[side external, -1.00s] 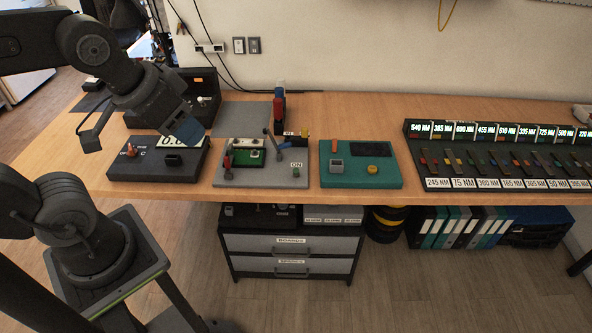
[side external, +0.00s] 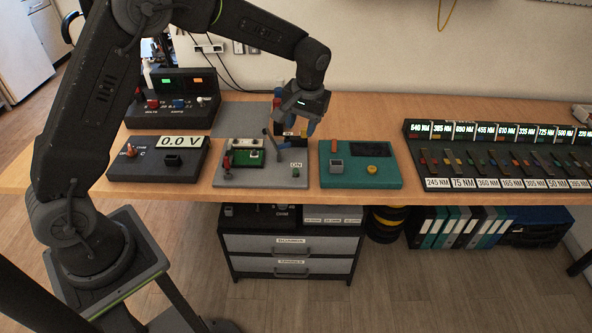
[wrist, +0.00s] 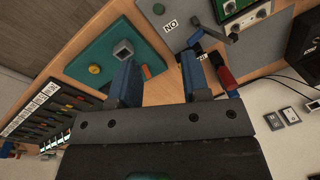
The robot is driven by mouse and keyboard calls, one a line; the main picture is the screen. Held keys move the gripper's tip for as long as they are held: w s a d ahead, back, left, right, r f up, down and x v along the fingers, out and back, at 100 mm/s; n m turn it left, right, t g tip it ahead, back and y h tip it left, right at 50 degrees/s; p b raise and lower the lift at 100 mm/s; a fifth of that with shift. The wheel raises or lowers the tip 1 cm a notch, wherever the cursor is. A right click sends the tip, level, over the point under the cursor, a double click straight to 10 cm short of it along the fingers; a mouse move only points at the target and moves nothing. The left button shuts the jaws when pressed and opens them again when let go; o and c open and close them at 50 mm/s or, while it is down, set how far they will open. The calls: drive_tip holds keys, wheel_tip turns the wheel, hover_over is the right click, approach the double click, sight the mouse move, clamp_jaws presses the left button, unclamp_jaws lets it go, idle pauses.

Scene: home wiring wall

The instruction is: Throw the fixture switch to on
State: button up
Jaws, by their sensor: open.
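The grey fixture panel (side external: 226,178) lies on the bench with a green board (side external: 245,157) on it. A grey lever (side external: 270,144) tilts up from the panel and also shows in the wrist view (wrist: 213,35). A white ON label (side external: 296,165) is at the panel's right front; it reads upside down in the wrist view (wrist: 171,25). My gripper (side external: 297,130) is above the panel's back right part, pointing down. Its two blue fingers are apart with nothing between them in the wrist view (wrist: 158,75). The fingers partly hide the panel's back right corner in the side view.
A teal panel (side external: 360,180) stands right of the fixture, and a black meter box (side external: 150,172) left. A red upright part (wrist: 227,76) is close beside one finger. A dark supply box (side external: 205,107) is behind.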

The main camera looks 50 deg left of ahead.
approach(296, 169)
drive_tip(key=f, duration=0.3)
drive_tip(key=a+f, duration=0.1)
drive_tip(key=f, duration=0.6)
drive_tip(key=shift+s+a+f, duration=0.15)
drive_tip(key=shift+a, duration=0.15)
drive_tip(key=shift+c, duration=0.2)
drive_tip(key=shift+g, duration=0.3)
clamp_jaws()
